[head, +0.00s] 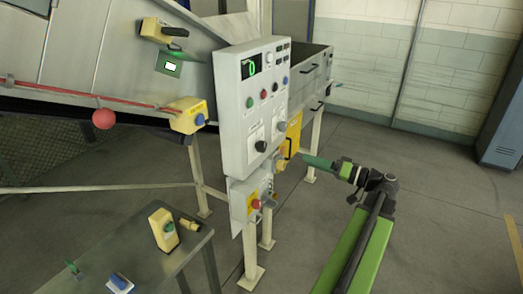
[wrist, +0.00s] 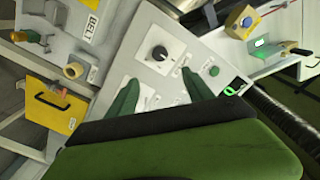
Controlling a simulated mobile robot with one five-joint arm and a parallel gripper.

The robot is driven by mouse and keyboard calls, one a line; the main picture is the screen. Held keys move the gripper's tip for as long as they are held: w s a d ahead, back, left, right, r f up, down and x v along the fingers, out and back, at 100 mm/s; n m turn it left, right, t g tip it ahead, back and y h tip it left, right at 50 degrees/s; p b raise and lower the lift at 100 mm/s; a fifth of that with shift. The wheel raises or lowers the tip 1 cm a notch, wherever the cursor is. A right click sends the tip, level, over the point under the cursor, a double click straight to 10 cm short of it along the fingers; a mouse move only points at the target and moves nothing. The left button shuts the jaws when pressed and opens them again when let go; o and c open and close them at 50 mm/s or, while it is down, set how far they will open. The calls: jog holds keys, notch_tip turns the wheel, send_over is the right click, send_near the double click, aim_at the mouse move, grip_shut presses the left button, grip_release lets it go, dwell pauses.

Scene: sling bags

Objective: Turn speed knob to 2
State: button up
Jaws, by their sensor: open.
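The grey control panel (head: 246,130) carries a green display (head: 251,67) reading 0. My gripper (head: 312,161) is to the right of the panel in the head view. Its green fingers (wrist: 158,88) are spread and empty, apart from the knob, and cover part of the panel.
Buttons (head: 264,94) sit above the knobs. A table (head: 135,250) with small devices stands at lower left. The floor at right is clear.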

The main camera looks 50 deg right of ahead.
aim_at(265, 147)
jog(key=x, duration=1.7)
jog(key=shift+w+a, duration=0.2)
jog(key=shift+w, duration=0.15)
grip_shut()
jog(key=shift+m, duration=0.3)
jog(key=m, duration=0.5)
jog(key=shift+f+m, duration=0.1)
jog(key=shift+m, duration=0.2)
jog(key=m, duration=0.5)
jog(key=shift+m, duration=0.4)
